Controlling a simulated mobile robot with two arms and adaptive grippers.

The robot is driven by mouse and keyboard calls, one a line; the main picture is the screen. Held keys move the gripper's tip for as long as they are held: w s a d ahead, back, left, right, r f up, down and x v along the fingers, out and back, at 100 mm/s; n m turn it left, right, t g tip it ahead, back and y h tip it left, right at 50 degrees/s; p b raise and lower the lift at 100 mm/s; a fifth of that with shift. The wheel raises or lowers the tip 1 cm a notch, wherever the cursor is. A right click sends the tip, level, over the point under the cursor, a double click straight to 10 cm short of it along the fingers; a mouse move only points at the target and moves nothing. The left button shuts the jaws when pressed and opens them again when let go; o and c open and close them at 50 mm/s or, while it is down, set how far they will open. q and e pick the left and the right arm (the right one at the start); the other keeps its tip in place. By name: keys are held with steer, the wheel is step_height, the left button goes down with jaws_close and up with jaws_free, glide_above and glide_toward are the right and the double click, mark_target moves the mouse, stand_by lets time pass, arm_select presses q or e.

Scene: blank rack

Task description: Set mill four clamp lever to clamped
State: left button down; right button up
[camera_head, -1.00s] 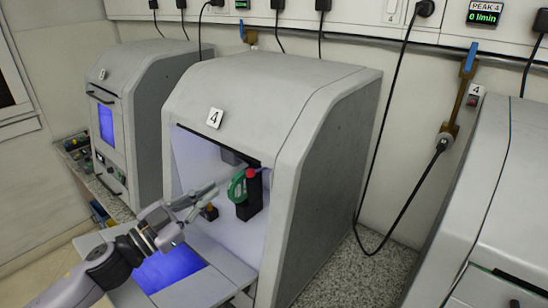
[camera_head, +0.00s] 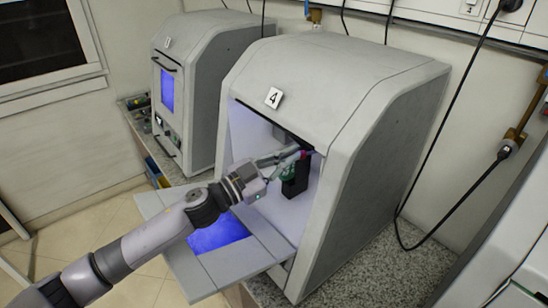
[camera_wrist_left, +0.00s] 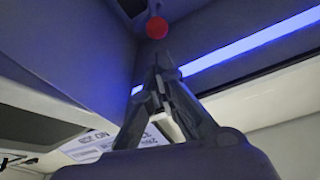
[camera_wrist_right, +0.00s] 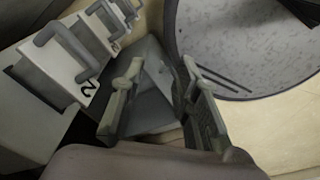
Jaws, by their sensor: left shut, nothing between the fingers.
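Mill four (camera_head: 385,130) is a grey cabinet with a "4" label and its front opened down. Inside, a black block (camera_head: 298,186) carries a green part (camera_head: 287,173), mostly hidden by my gripper. The red knob (camera_head: 305,154), likely the clamp lever's end, is beside my left fingertips; it shows as a red ball in the left wrist view (camera_wrist_left: 156,28). My left gripper (camera_head: 300,151) is inside the opening, shut and empty, its tips just below the ball in the left wrist view. I cannot tell whether they touch. My right gripper (camera_wrist_right: 161,66) is open and empty.
The lowered door (camera_head: 250,254) lies under my left arm. Another grey cabinet (camera_head: 225,55) stands to the left. A black cable (camera_head: 440,225) hangs to the right of mill four. The right wrist view shows a round speckled surface (camera_wrist_right: 250,40) and grey handled boxes (camera_wrist_right: 45,75).

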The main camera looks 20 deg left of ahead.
arm_select(q)
steer(key=x, duration=0.3)
steer(key=shift+p, duration=0.3)
steer(key=f, duration=0.2)
steer(key=s+f+b, duration=0.1)
steer(key=shift+a, duration=0.35)
steer(key=v, duration=1.2)
steer(key=shift+w, duration=0.1)
